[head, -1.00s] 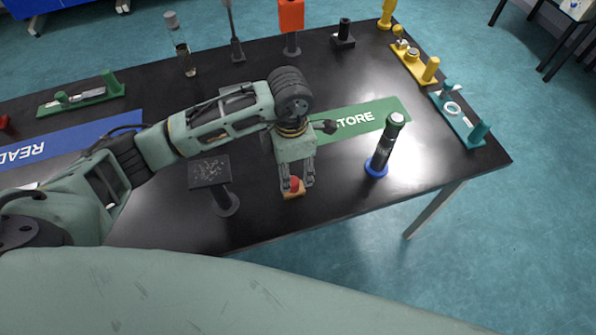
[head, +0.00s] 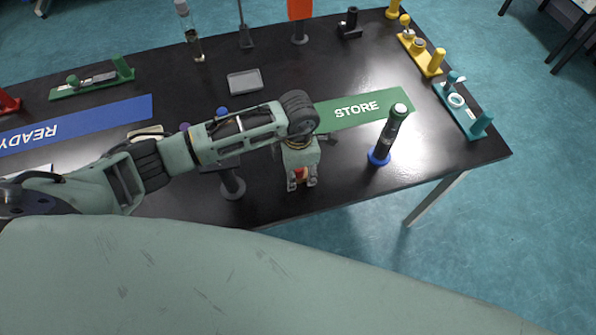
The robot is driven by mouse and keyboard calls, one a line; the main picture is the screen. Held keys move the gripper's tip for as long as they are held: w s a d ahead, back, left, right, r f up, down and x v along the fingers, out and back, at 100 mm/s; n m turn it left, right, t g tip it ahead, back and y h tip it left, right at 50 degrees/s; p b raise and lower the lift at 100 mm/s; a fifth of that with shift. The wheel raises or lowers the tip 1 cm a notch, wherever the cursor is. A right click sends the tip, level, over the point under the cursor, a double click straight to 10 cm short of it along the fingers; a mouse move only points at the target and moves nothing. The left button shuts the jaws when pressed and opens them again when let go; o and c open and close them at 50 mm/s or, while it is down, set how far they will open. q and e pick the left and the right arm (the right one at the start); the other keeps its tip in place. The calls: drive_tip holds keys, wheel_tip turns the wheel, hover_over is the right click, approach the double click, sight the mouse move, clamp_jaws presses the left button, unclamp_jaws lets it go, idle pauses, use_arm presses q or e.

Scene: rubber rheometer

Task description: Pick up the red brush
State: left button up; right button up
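The red brush (head: 300,174) is a small red piece near the front edge of the black table, in the middle of the head view. My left gripper (head: 302,182) points down over it, with one finger on each side of the red part. I cannot tell whether the fingers press on it or only stand around it. The gripper body and fingers hide part of the brush. My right gripper is not in view.
A dark cylinder on a blue base (head: 380,155) stands right of the gripper. A black stand (head: 233,185) is close on the left, partly under my arm. The green STORE mat (head: 390,104) lies behind. A grey tray (head: 245,82) and the blue READY mat (head: 60,130) lie farther off.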

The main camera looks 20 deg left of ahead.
use_arm(q)
drive_tip(key=c, duration=0.6)
drive_tip(key=shift+c, duration=1.4)
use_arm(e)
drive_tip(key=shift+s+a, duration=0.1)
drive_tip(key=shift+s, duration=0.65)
use_arm(q)
drive_tip(key=shift+r, duration=0.1)
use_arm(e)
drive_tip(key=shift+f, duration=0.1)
use_arm(q)
drive_tip(key=shift+r, duration=0.4)
wheel_tip(320, 180, up, 2)
drive_tip(key=shift+w+r+b, duration=0.15)
drive_tip(key=shift+r+b, duration=0.1)
drive_tip(key=shift+b, duration=0.6)
drive_tip(key=w+d+r+b, duration=0.2)
drive_tip(key=d+r+b, duration=0.2)
drive_tip(key=d+r, duration=0.3)
drive_tip(key=d, duration=0.4)
drive_tip(key=shift+d+r, duration=0.25)
drive_tip(key=shift+r, duration=0.05)
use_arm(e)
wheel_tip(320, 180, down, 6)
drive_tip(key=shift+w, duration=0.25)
